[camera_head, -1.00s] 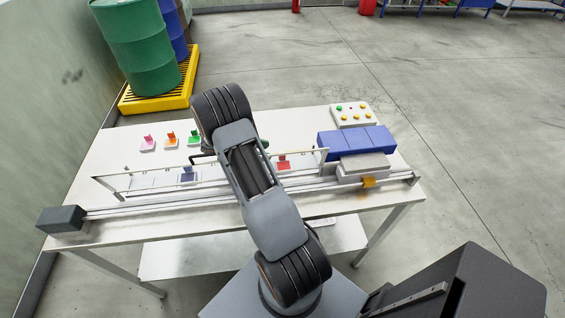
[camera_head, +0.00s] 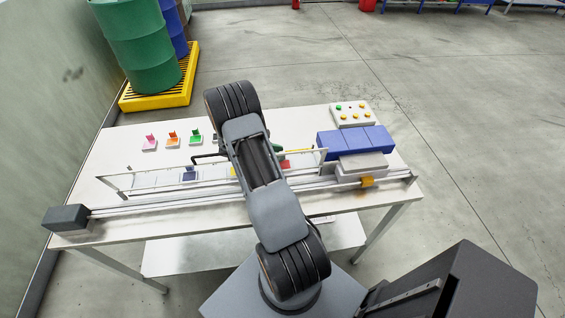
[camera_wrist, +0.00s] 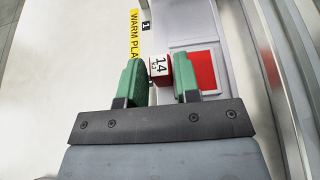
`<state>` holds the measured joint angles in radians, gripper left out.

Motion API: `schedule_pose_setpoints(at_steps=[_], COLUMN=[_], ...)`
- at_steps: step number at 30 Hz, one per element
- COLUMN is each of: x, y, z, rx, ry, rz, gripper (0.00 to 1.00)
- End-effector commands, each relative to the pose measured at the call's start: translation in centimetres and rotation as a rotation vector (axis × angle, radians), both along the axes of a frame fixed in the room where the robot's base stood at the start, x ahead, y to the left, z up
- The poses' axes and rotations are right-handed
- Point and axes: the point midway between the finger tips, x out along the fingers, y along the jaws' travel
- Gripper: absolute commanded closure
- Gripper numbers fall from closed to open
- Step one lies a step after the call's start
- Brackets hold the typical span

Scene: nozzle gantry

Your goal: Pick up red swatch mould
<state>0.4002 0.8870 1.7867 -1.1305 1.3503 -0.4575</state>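The red swatch mould (camera_wrist: 201,70) lies on a pale strip in the wrist view. It has a flat red square in a white frame and an upright red tab with a white face marked 14. My gripper (camera_wrist: 161,80) has two green fingers spread apart, one on each side of the tab. The tab is in line with the gap between the fingertips; I cannot tell whether either finger touches it. In the head view, a small part of the red mould (camera_head: 285,164) shows beside my arm, which hides most of the gripper.
A rail gantry (camera_head: 130,205) crosses the front. Blue blocks (camera_head: 355,143) and a button panel (camera_head: 352,115) are at right. A yellow label (camera_wrist: 135,42) marks the plate.

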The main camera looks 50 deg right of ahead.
Motion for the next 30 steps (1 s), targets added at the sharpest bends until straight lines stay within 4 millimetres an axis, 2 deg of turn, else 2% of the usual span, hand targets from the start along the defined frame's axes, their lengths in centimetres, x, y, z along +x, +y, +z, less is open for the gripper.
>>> schedule_pose_setpoints(at_steps=[1,9,18,23,30], x=[0.0,0.0,0.0,0.1,0.1], y=[0.0,0.0,0.0,0.0,0.0], z=[0.0,0.0,0.4,2.5,6.8], rx=[0.000,0.000,-0.001,-0.002,-0.002], ry=[0.000,0.000,-0.001,-0.004,-0.004], rz=[0.000,0.000,-0.001,-0.001,0.000], gripper=[0.75,1.00,1.00,1.00,1.00])
